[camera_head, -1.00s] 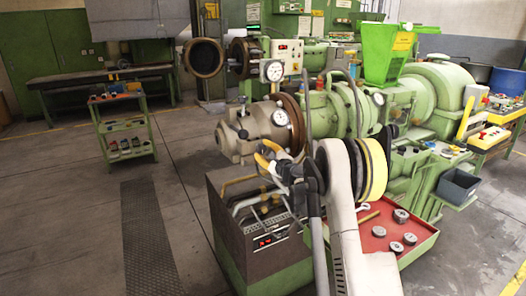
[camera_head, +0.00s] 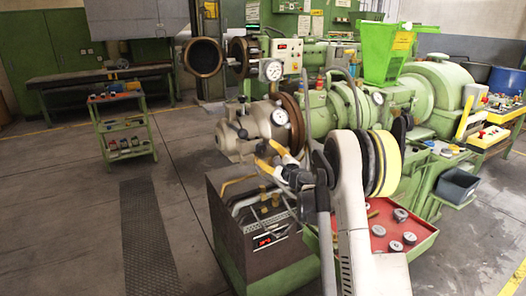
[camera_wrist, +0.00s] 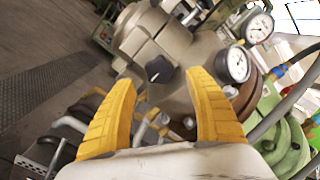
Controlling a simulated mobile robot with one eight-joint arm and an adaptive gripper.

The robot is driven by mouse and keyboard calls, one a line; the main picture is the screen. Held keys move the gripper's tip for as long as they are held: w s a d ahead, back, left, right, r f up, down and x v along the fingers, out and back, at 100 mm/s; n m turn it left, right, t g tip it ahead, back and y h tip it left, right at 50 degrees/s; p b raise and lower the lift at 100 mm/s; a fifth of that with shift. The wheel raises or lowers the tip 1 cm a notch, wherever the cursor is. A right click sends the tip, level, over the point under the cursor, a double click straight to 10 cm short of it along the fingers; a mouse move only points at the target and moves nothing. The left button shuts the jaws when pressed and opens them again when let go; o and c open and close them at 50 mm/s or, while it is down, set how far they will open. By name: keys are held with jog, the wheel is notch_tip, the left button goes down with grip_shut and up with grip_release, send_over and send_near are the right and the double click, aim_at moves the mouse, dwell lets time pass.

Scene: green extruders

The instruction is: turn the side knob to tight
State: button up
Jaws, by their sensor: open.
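A black side knob (camera_wrist: 159,69) sits on the grey-beige extruder head (camera_wrist: 128,38) in the wrist view, just beyond and between my fingertips. In the head view the black knob (camera_head: 243,134) shows on the near face of the extruder head (camera_head: 232,148). My gripper (camera_wrist: 160,80) has its yellow fingers spread wide with nothing between them. In the head view my gripper (camera_head: 263,150) is to the right of and lower than the knob. The fingers look apart from the knob. I cannot read any tight marking.
Round gauges (camera_wrist: 234,64) sit right of the knob. A red-topped tray (camera_head: 381,240) holds several round parts. The floor (camera_head: 100,230) to the left is clear around a green cart (camera_head: 122,128).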

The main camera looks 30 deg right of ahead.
jog(key=s, duration=0.7)
jog(key=shift+s, duration=0.35)
jog(key=s+a+r+n+g+y, duration=0.25)
jog(key=s+a+n, duration=0.4)
jog(key=a, duration=0.45)
jog(key=s+a+r+n+g+y, duration=0.1)
jog(key=s+a+r+n+g, duration=0.45)
jog(key=a, duration=0.55)
jog(key=s+a+f+n+g+h, duration=0.1)
jog(key=s+n, duration=0.3)
jog(key=s, duration=0.4)
jog(key=s+a+f+n+g+h, duration=0.1)
jog(key=s+f+n, duration=0.3)
jog(key=s, duration=0.5)
jog(key=s+a+f+n+g+h, duration=0.1)
jog(key=s+f+n+h, duration=0.1)
jog(key=s+n, duration=0.3)
jog(key=s, duration=0.4)
jog(key=shift+s+a+f, duration=0.2)
jog(key=shift+a+f, duration=0.05)
jog(key=shift+f, duration=0.05)
